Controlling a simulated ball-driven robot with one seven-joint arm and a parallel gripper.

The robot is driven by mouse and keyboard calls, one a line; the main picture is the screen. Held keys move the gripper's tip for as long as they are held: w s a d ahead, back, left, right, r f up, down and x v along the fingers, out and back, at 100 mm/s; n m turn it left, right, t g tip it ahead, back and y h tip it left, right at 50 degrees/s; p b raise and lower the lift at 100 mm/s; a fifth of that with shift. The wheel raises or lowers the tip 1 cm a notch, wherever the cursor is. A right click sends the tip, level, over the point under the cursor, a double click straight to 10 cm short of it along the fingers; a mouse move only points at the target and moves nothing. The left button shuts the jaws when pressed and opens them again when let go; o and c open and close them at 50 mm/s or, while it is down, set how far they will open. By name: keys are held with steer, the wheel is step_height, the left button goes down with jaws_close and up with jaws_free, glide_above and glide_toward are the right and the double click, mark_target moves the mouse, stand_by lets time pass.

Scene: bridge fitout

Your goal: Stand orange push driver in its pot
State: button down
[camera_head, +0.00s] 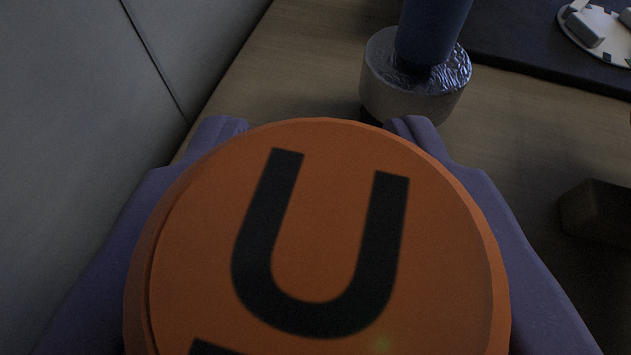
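The orange push driver (320,240) fills the lower middle of the view, close to the camera. I see its round orange end face with a large black letter U and part of another black mark at the bottom edge. My gripper (316,126) has a purple finger on each side of it, shut on the driver. The driver's lower part is hidden behind its own end face. Beyond the fingertips, a short round grey pot (392,96) with a crinkled silvery top stands on the wooden surface. A dark blue cylinder (430,35) rises from the pot.
A grey panel wall (80,110) with a dark seam runs along the left. The wooden surface (275,75) is bare between wall and pot. A dark mat (520,35) with a pale round part (600,30) lies at top right. A dark block (597,212) sits at right.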

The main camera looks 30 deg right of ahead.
steer(key=c, duration=0.6)
jaws_free()
steer(key=p+v, duration=0.3)
steer(key=v, duration=0.4)
steer(key=shift+s+a+r, duration=0.15)
steer(key=shift+s+a, duration=0.1)
steer(key=shift+s, duration=0.05)
